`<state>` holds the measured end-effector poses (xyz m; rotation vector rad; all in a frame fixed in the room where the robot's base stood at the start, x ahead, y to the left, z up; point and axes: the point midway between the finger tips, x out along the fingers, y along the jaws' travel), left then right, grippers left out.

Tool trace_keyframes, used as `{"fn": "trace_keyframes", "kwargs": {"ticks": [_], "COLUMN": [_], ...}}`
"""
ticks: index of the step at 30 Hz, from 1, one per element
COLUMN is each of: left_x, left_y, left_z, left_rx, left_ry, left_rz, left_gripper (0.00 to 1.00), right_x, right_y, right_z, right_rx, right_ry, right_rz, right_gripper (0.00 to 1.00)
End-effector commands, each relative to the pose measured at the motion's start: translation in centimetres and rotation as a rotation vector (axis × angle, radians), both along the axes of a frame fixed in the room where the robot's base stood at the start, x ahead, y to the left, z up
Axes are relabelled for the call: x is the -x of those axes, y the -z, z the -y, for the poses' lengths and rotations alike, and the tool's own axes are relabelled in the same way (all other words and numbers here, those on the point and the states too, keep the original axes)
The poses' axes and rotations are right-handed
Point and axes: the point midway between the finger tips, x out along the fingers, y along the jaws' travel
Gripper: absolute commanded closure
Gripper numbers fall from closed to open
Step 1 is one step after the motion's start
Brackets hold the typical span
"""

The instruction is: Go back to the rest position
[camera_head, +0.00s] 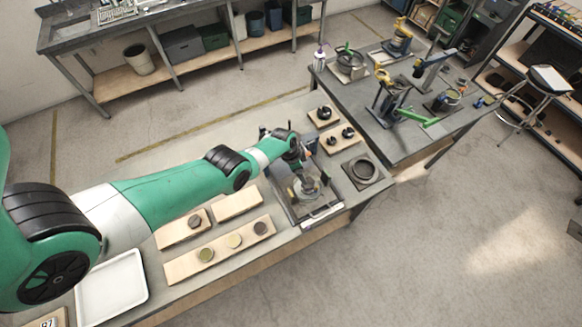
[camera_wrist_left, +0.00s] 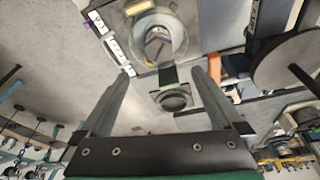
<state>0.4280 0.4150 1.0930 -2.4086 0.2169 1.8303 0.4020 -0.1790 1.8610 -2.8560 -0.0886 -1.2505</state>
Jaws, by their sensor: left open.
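My green and white left arm reaches in from the left in the head view. Its gripper (camera_head: 298,158) is over a dark machine fixture (camera_head: 292,207) at the right end of the near bench. In the left wrist view the two fingers (camera_wrist_left: 162,74) are spread apart with nothing held between them. Beyond them shows the fixture with a clear round ring (camera_wrist_left: 158,38). A green strip (camera_wrist_left: 168,75) and a dark round part (camera_wrist_left: 173,98) appear between the fingers. My right gripper is in neither view.
Wooden boards with round pieces (camera_head: 233,241) and a white tray (camera_head: 112,287) lie on the near bench. A dark square plate with a ring (camera_head: 364,170) sits right of the fixture. A second bench (camera_head: 400,140) holds several devices. Open floor (camera_head: 480,230) lies at right.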

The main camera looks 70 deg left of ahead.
Motion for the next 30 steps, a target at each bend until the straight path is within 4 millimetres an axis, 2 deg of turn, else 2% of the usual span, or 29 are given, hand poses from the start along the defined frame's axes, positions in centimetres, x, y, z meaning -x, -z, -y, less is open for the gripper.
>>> {"fn": "trace_keyframes", "kwargs": {"ticks": [3, 14, 17, 19, 20, 23, 24, 26, 27, 29, 30], "left_x": [-0.5, -0.5, -1.3, -3.1, -4.6, -10.5, -12.9, -16.2, -18.0, -20.4, -21.6], "left_y": [-0.3, -0.3, -0.4, -1.0, -2.0, -6.9, -9.4, -13.5, -16.4, -21.0, -24.2], "left_z": [0.5, 0.6, 2.1, 4.5, 5.2, 7.0, 7.8, 9.2, 10.2, 11.7, 12.8], "left_rx": [0.0, 0.0, -0.001, -0.01, -0.025, -0.098, -0.132, -0.177, -0.203, -0.235, -0.253], "left_ry": [0.012, 0.015, 0.049, 0.111, 0.135, 0.213, 0.241, 0.273, 0.286, 0.298, 0.3], "left_rz": [0.0, 0.0, 0.001, 0.018, 0.048, 0.193, 0.263, 0.369, 0.441, 0.552, 0.626], "left_gripper": [0.0, 0.0, 0.0, 0.0, 0.0, 0.0, 0.0, 0.0, 0.0, 0.0, 0.0], "right_x": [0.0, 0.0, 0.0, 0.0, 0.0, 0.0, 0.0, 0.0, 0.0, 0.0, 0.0], "right_y": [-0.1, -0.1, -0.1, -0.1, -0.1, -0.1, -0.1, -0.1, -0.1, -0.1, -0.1], "right_z": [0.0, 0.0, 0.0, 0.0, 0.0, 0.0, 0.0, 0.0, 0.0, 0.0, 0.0], "right_rx": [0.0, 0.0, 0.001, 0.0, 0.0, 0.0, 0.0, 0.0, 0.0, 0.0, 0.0], "right_ry": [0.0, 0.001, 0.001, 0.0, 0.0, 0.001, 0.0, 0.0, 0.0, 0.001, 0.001], "right_rz": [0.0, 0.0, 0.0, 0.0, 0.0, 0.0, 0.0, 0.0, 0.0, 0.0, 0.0], "right_gripper": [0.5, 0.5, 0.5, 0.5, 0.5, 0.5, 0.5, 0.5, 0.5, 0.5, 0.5]}}
